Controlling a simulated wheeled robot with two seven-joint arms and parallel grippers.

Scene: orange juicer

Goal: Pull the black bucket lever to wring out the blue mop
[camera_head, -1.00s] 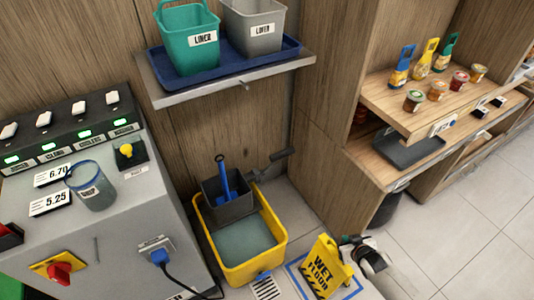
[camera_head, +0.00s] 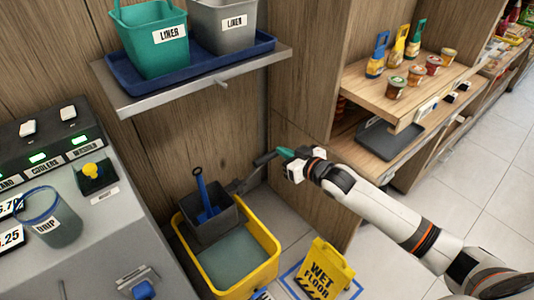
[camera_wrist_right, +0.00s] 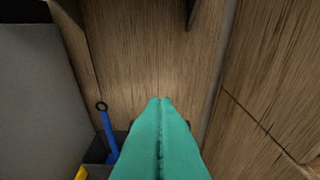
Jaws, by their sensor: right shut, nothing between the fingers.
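The yellow bucket (camera_head: 268,272) stands on the floor with grey water in it. A dark grey wringer basket (camera_head: 205,232) sits at its back left. The blue mop (camera_head: 203,190) stands in the basket, its handle upright; the handle also shows in the right wrist view (camera_wrist_right: 109,132). The black lever (camera_head: 262,160) slants up and right from the basket. My right gripper (camera_head: 283,153) has teal fingers, shut and empty, close by the lever's upper end; I cannot tell whether they touch. The shut fingers fill the lower middle of the right wrist view (camera_wrist_right: 164,102). My left gripper is not in view.
A yellow wet floor sign (camera_head: 328,270) stands right of the bucket. A metal shelf (camera_head: 190,88) with a green liner bin (camera_head: 150,45) and a grey one (camera_head: 222,25) hangs above. A grey control cabinet (camera_head: 95,240) is at left. A wooden display shelf (camera_head: 372,95) stands behind my right arm.

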